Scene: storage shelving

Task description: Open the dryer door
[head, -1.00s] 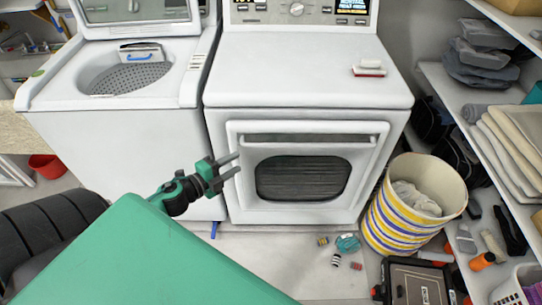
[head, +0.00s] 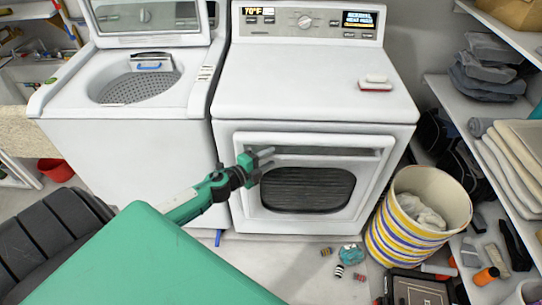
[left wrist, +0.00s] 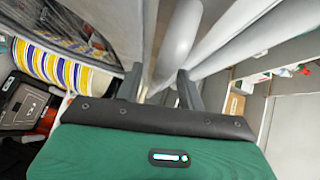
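The white dryer (head: 315,90) stands right of the washer. Its front door (head: 243,190) looks closed, with a dark oval window (head: 308,188) and a long recessed handle strip (head: 330,151) across the top. My left gripper (head: 270,156) is at the left end of that strip, in front of the door. In the left wrist view its two fingers (left wrist: 160,88) are apart, and a rounded white bar (left wrist: 178,45) shows beyond and between them. Whether they touch it, I cannot tell. The door window shows at the left of that view. My right gripper is not in view.
An open top-loading washer (head: 120,130) stands at left. A striped basket (head: 400,230) with cloth is close to the dryer's right side. Small items (head: 340,268) lie on the floor in front. Shelves (head: 470,110) line the right. A soap-like block (head: 376,84) sits on the dryer.

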